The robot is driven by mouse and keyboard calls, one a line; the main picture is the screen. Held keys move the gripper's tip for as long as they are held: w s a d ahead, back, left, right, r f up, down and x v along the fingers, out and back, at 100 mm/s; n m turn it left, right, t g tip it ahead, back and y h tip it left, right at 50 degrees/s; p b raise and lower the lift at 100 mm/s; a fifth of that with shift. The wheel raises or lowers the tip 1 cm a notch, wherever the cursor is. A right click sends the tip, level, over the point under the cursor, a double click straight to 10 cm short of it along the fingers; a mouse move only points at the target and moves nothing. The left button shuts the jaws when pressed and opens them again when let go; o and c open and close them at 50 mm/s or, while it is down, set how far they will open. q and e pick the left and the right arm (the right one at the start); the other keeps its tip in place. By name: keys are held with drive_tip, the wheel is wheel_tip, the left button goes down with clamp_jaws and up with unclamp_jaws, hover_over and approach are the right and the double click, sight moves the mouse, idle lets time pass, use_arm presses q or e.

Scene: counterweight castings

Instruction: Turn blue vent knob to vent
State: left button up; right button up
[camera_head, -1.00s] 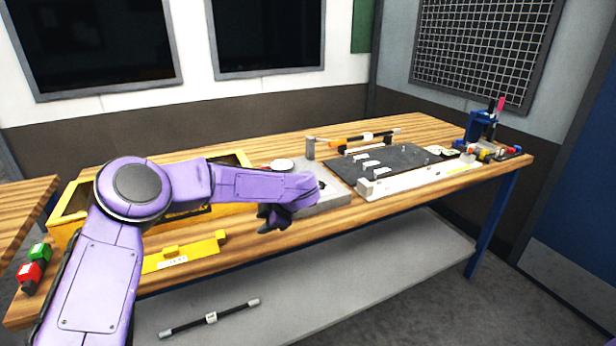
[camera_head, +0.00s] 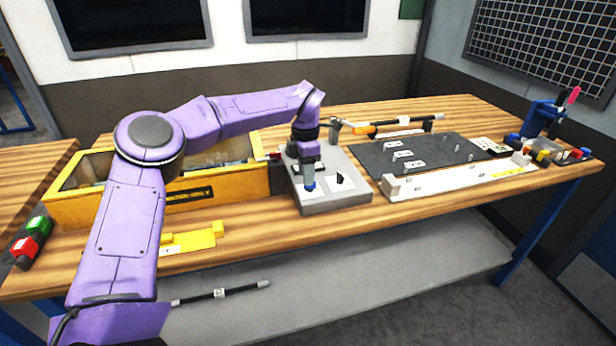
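The blue vent knob (camera_head: 309,187) stands on the front left of a grey panel box (camera_head: 330,203) on the bench. My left gripper (camera_head: 309,178) points straight down right over the knob, with its fingertips at or just above it. The fingers hide part of the knob. I cannot tell whether they touch it or how far apart they are. A black knob (camera_head: 340,177) sits on a white label to the right on the same box. My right gripper is not in view.
A yellow bin (camera_head: 220,190) stands left of the panel box, with a yellow bracket (camera_head: 195,240) in front. A dark mat (camera_head: 420,153) and white rail (camera_head: 450,180) lie to the right. Green and red buttons (camera_head: 32,235) are at the far left.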

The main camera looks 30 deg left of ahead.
use_arm(q)
drive_tip(key=w+f, duration=0.1)
drive_tip(key=f, duration=0.1)
drive_tip(key=w+f, duration=0.1)
drive_tip(key=f, duration=0.1)
drive_tip(key=shift+w+d, duration=0.15)
drive_tip(key=shift+s+r, duration=0.15)
drive_tip(key=shift+s, duration=0.1)
drive_tip(key=shift+s+r, duration=0.15)
drive_tip(key=shift+s, duration=0.1)
drive_tip(key=c, duration=0.3)
clamp_jaws()
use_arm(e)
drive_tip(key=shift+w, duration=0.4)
